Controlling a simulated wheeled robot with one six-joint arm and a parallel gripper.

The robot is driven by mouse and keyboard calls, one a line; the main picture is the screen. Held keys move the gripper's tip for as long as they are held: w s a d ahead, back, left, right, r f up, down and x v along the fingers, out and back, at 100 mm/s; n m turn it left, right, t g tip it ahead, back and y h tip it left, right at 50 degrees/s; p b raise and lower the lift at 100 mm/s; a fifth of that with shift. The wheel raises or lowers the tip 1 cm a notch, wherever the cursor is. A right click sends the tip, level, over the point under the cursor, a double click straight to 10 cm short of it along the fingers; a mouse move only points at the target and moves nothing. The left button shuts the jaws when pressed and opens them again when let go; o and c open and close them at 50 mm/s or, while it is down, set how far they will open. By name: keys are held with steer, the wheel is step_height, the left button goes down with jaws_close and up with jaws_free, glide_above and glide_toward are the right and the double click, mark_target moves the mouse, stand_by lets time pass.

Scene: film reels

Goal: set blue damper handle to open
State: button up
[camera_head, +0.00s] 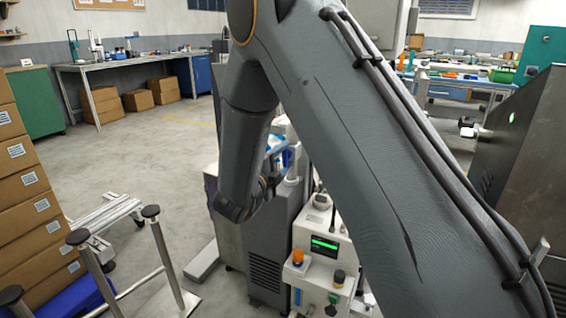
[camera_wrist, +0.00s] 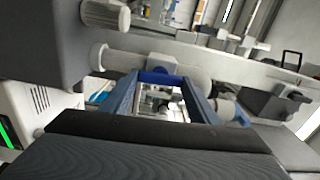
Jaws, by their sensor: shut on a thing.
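My gripper (camera_wrist: 157,84) shows in the wrist view as two blue-grey fingers reaching forward from a dark palm. A saturated blue piece, which looks like the blue damper handle (camera_wrist: 158,76), sits between the fingertips, in front of a pale horizontal pipe (camera_wrist: 130,61). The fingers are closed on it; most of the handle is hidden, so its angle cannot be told. In the head view my forearm hangs down beside a grey cabinet, and a small blue patch shows near the wrist; the fingertips and handle are not clear there.
A grey vented cabinet (camera_head: 266,245) and a pale machine with a green screen (camera_head: 322,262) stand close to my arm. A metal stand (camera_head: 153,258) with dark round caps and stacked cartons (camera_head: 25,180) are at left. The floor (camera_head: 150,165) behind is open.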

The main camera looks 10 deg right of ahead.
steer(key=shift+m, duration=0.5)
steer(key=o, duration=1)
steer(key=shift+o, duration=0.2)
steer(key=shift+s, duration=0.1)
steer(key=v, duration=0.7)
steer(key=shift+s+a, duration=0.2)
steer(key=shift+s, duration=0.05)
steer(key=shift+w, duration=0.1)
